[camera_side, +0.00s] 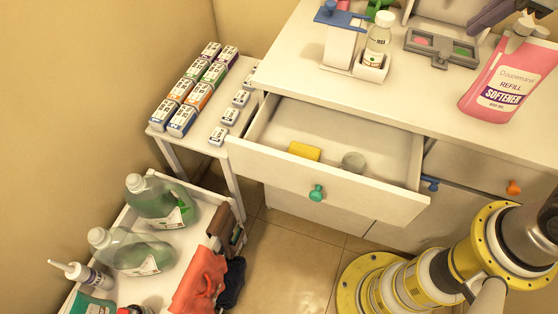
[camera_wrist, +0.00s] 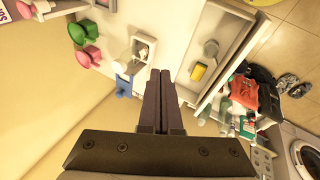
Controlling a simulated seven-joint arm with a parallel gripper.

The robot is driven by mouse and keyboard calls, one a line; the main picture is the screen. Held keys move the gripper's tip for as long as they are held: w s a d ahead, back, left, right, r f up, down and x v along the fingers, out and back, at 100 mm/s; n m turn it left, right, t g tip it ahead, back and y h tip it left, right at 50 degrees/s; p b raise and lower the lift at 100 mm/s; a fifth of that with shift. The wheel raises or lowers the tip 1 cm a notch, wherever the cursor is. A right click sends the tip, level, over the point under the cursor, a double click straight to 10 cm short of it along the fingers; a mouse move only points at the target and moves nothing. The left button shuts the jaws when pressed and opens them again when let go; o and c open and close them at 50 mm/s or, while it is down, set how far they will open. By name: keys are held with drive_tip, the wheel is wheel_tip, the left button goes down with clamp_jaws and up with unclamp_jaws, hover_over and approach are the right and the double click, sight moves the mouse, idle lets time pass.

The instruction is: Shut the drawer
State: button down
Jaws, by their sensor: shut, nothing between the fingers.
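The drawer (camera_side: 330,185) is pulled out of the white cabinet, its front standing well clear of the cabinet face. A teal knob (camera_side: 317,193) is on its front. Inside lie a yellow block (camera_side: 304,151) and a small grey cup (camera_side: 353,162). The open drawer also shows in the wrist view (camera_wrist: 224,28), right of my fingers. My gripper (camera_wrist: 160,72) is shut and empty, its two dark fingers together above the cabinet top.
A pink softener pouch (camera_side: 508,82), a bottle (camera_side: 378,36) and a grey tray (camera_side: 442,47) stand on the cabinet top. A side table (camera_side: 205,140) with small boxes is left of the drawer. A cart with green bottles (camera_side: 160,200) is in front left. Floor before the drawer is clear.

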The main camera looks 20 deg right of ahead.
drive_tip(key=w+a+f+n+g, duration=0.1)
drive_tip(key=w+a+f+n, duration=0.3)
drive_tip(key=a, duration=0.3)
drive_tip(key=w+a+f+n, duration=0.3)
drive_tip(key=w+a, duration=0.1)
drive_tip(key=a, duration=0.4)
drive_tip(key=w+a+f+n+g, duration=0.1)
drive_tip(key=w+a+f+n, duration=0.3)
drive_tip(key=a, duration=0.3)
drive_tip(key=s+a+f+n+h, duration=0.1)
drive_tip(key=s+a+f+n, duration=0.2)
drive_tip(key=s+a+f, duration=0.35)
drive_tip(key=s+a+f+n+h, duration=0.1)
drive_tip(key=s+a+f+n, duration=0.15)
drive_tip(key=a+f, duration=0.7)
hover_over(276, 179)
drive_tip(key=s+a, duration=0.2)
drive_tip(key=shift+m, duration=0.25)
drive_tip(key=shift+w+d+f, duration=0.1)
drive_tip(key=shift+f, duration=2.35)
drive_tip(key=shift+d+f, duration=0.1)
drive_tip(key=shift+f, duration=2.35)
drive_tip(key=shift+w+d, duration=0.1)
